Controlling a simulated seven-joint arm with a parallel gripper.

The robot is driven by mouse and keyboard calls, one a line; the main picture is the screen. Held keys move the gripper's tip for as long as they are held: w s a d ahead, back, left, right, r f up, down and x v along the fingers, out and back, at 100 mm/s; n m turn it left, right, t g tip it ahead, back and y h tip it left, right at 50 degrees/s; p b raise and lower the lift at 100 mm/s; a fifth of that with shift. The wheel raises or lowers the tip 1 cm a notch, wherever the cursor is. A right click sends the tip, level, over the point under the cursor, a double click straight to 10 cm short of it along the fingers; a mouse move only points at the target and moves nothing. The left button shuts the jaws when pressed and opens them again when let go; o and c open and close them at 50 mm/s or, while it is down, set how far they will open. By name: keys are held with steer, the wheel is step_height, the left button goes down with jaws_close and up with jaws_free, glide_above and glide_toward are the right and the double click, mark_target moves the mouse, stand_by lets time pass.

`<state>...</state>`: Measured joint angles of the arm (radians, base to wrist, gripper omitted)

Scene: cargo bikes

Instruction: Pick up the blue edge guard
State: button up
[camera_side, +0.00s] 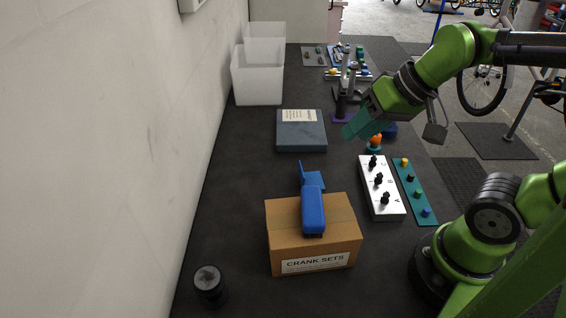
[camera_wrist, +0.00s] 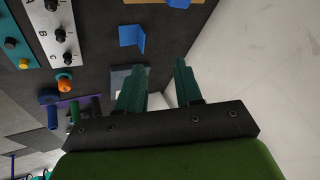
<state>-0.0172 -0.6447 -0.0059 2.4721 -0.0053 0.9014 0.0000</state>
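The blue edge guard (camera_side: 313,181) is a small L-shaped piece with one upright flap. It rests on the dark bench just behind the cardboard box in the side view. It also shows near the top of the wrist view (camera_wrist: 131,36), apart from my fingers. My gripper (camera_side: 357,124) is above the bench, up and to the right of the guard in the side view. In the wrist view its two teal fingers (camera_wrist: 160,84) are spread apart, with nothing visibly held between them.
A cardboard box (camera_side: 290,236) carries a blue tool (camera_side: 313,208). A grey-blue flat case (camera_side: 302,138), white knob panel (camera_side: 372,196), teal strip (camera_side: 421,205), orange knob (camera_side: 375,141) and black cylinder (camera_side: 209,283) stand around. White bins (camera_side: 258,82) are near the wall.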

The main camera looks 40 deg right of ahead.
steer(key=w+d+f+m+g+h, duration=0.1)
steer(key=w+f+g, duration=0.2)
steer(key=w, duration=0.4)
steer(key=w+d+f+m+g+h, duration=0.1)
steer(key=w+f+m+g, duration=0.15)
steer(key=w, duration=0.55)
glide_toward(302, 170)
steer(key=shift+g, duration=0.35)
step_height(302, 170, down, 5)
steer(key=shift+f, duration=0.15)
steer(key=shift+w+f, duration=0.2)
steer(key=shift+f, duration=2.9)
jaws_close()
